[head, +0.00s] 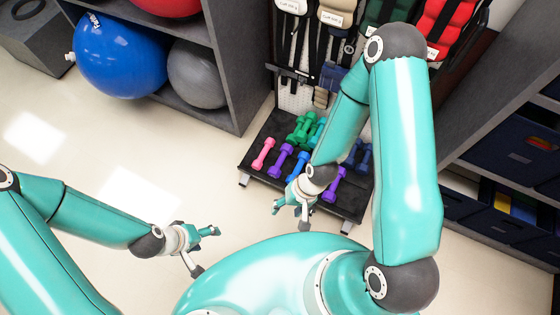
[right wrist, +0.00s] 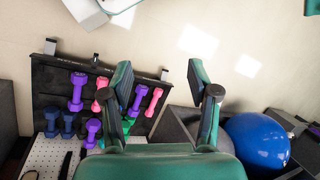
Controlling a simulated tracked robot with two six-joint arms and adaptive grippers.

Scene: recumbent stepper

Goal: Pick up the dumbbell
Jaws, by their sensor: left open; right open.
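Several dumbbells lie on a low black rack in the head view: a pink one (head: 263,153), purple ones (head: 280,160) (head: 335,185), a blue one (head: 297,166), and green and dark blue ones behind. Which dumbbell is meant cannot be told. My right gripper (head: 290,213) is open and empty, above the rack's front edge; its arm hides part of the row. In the right wrist view its open fingers (right wrist: 160,68) are spread, with a pink dumbbell (right wrist: 153,102) showing below and between them. My left gripper (head: 206,250) is open and empty over the floor, left of the rack.
The black rack (head: 250,174) stands between a grey shelf (head: 232,75) with large balls, including a blue one (head: 120,55), and a right-hand shelf with dark bins (head: 515,150). Straps and weights hang behind. The floor (head: 90,150) at left is clear.

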